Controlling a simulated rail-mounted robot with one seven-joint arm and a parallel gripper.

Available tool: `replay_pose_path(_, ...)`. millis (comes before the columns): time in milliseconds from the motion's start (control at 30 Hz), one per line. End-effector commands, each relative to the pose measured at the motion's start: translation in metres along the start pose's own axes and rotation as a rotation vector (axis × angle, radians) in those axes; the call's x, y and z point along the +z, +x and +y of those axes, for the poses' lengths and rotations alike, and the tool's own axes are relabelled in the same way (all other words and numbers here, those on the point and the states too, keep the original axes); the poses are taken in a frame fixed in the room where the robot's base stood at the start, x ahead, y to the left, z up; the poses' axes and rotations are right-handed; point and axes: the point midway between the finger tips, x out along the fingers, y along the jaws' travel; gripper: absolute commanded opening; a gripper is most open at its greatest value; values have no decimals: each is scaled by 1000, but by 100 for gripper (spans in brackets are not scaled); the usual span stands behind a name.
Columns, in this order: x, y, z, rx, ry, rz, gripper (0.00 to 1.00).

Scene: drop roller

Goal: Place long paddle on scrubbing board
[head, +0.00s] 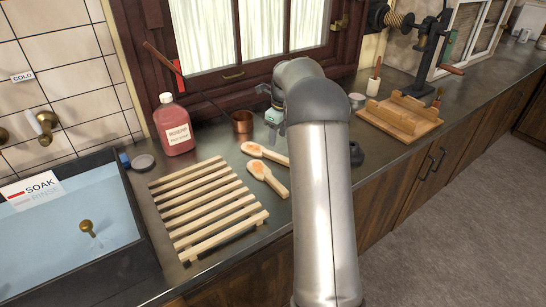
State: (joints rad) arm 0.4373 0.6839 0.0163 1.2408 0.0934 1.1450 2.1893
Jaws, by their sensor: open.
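Two pale wooden paddles with orange-stained heads lie on the dark counter: the rear paddle (265,153) is partly hidden by my arm, the front paddle (268,180) shows almost whole. I cannot tell which is longer. A slatted wooden rack (208,207) lies left of them. A wooden board with raised blocks (400,118) sits on the counter to the right. I cannot tell which of these two is the scrubbing board. My gripper (274,118) is open, mostly hidden behind my arm, beyond the paddles near the window; nothing shows held in it.
A water-filled sink (75,225) with a SOAK sign is at left. A crank device (428,50) stands farther right.

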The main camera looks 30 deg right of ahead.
Motion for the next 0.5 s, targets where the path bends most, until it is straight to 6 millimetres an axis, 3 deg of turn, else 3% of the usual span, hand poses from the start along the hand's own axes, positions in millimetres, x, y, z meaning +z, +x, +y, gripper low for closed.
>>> replay_pose_path(333, 1, 31, 2, 4, 0, 1, 47)
replay_pose_path(500, 4, 57, 6, 4, 0, 2, 47)
